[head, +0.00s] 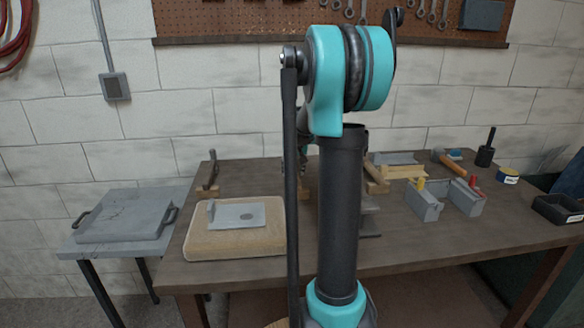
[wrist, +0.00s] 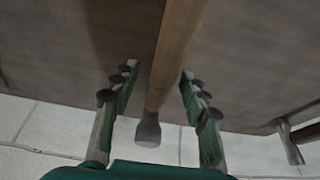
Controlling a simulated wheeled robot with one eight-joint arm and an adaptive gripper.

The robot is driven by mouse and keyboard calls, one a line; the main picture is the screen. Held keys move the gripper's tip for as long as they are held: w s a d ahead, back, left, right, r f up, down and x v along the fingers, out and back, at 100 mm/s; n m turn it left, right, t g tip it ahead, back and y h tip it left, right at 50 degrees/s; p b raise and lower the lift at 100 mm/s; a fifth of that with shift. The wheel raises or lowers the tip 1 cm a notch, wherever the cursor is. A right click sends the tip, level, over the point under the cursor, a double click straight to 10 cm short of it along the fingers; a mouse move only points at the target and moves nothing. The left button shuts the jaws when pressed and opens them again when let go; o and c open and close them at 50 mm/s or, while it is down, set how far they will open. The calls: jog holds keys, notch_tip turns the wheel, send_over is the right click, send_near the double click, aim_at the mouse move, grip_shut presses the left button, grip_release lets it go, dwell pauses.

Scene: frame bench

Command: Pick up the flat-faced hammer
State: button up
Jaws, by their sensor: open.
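In the wrist view, my gripper (wrist: 158,75) is open, with one green finger on each side of a tool with a wooden handle (wrist: 173,45) and a grey metal end (wrist: 148,130). Both fingers look apart from the handle. A second tool with a grey metal head (wrist: 287,138) and a wooden handle lies at the right edge of that view. I cannot tell for sure which is the flat-faced hammer. In the head view my arm hides most of my gripper and the bench spot near it.
A side table with a grey slab (head: 120,218) stands left.

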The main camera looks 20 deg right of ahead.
jog(key=shift+f, duration=0.2)
dwell(0.4)
grip_shut()
dwell(0.4)
